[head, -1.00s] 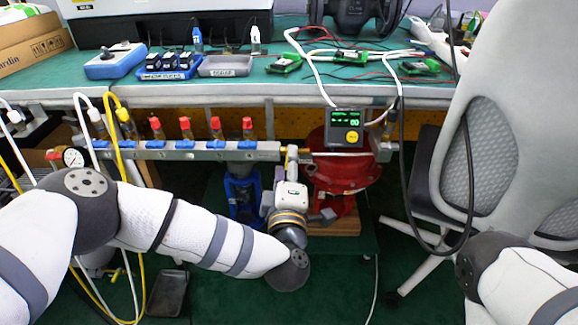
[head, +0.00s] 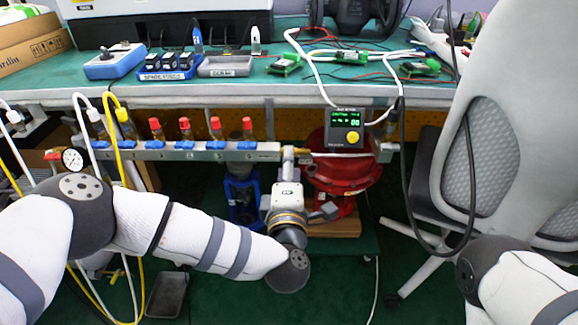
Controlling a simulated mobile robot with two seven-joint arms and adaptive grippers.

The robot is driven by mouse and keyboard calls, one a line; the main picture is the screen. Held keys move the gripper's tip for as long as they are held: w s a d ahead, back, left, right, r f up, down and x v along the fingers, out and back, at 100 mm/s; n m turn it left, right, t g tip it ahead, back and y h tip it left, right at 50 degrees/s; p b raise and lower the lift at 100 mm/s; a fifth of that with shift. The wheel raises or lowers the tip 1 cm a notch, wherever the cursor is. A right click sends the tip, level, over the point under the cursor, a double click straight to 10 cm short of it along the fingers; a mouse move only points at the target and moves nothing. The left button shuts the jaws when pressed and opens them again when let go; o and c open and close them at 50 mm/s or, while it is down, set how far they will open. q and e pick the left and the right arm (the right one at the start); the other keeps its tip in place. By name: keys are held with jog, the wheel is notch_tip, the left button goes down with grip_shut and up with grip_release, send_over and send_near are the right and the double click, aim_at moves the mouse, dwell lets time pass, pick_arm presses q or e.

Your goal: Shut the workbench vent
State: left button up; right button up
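A grey manifold bar (head: 205,152) runs under the front of the workbench (head: 200,95). It carries several red-topped brass fittings (head: 185,128) with blue levers (head: 247,145) below them. I cannot tell for certain which part is the vent. My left arm reaches in from the left, and my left gripper (head: 289,168) points away from me at the right end of the bar. Its fingertips are small and partly hidden by my wrist, so I cannot tell if they are open, or touching anything. My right arm shows at the lower right; its gripper is out of view.
A positioner box (head: 345,130) with a green display and yellow knob hangs at the bench edge, above a red valve body (head: 345,178). A grey chair (head: 485,150) blocks the right side. Black, white and yellow hoses hang nearby. A pressure gauge (head: 72,159) is at left.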

pick_arm(q)
jog(key=o, duration=1.2)
jog(key=shift+c, duration=0.2)
jog(key=s, duration=1.2)
jog(key=shift+r, duration=0.1)
